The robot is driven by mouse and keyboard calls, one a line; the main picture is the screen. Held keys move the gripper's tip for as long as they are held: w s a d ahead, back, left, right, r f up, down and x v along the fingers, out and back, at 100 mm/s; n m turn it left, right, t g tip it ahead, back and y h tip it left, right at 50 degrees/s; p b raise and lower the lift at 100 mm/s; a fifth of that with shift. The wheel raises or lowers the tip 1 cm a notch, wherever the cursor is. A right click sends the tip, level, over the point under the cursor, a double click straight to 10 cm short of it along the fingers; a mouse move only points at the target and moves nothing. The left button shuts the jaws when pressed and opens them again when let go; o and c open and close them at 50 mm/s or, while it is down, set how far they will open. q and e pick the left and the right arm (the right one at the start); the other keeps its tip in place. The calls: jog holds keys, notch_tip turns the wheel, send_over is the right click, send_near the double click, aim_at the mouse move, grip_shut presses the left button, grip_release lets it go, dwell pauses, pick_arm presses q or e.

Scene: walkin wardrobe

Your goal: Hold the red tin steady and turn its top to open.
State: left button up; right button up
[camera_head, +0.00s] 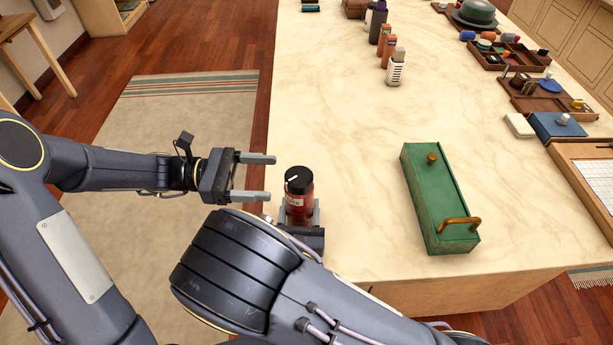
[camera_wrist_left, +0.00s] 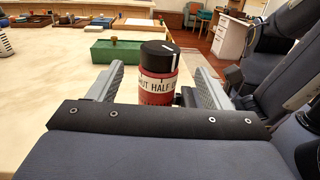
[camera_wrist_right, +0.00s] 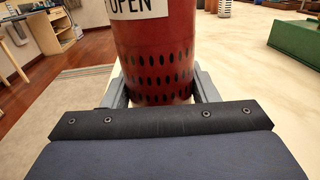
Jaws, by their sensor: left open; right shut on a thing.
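The red tin (camera_head: 297,203) stands upright near the left edge of the pale stone counter. Its black top (camera_head: 299,178) has a white mark, and a white label on its red side shows partly readable words. My right gripper (camera_head: 299,215) is shut on the lower red body; its fingers flank the tin in the right wrist view (camera_wrist_right: 160,85). My left gripper (camera_head: 257,177) is open and empty, just left of the tin at about the height of the top. In the left wrist view the tin (camera_wrist_left: 157,85) appears between and beyond the open fingers.
A green box (camera_head: 437,200) with a brass knob and handle lies to the right on the counter (camera_head: 345,130). Several bottles (camera_head: 388,55) stand in a row farther back. Wooden trays (camera_head: 540,95) line the right side. The counter between tin and green box is clear.

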aim_at(306, 172)
pick_arm(q)
jog(key=d, duration=0.9)
jog(key=shift+s+d, duration=0.15)
jog(key=shift+s, duration=0.25)
jog(key=shift+c, duration=0.4)
jog(key=c, duration=0.9)
jog(key=shift+t, duration=0.3)
jog(key=shift+w+r+n+t+y, duration=0.15)
jog(key=shift+n+t+y, duration=0.1)
jog(key=shift+n+t, duration=1)
jog(key=shift+w+f+n+t+y, duration=0.1)
jog(key=shift+n+t+y, duration=0.2)
jog(key=shift+n+t, duration=0.9)
jog(key=shift+w+r+n+t+y, duration=0.2)
jog(key=shift+n+t, duration=0.35)
jog(key=shift+t, duration=1.3)
jog(key=shift+f, duration=0.15)
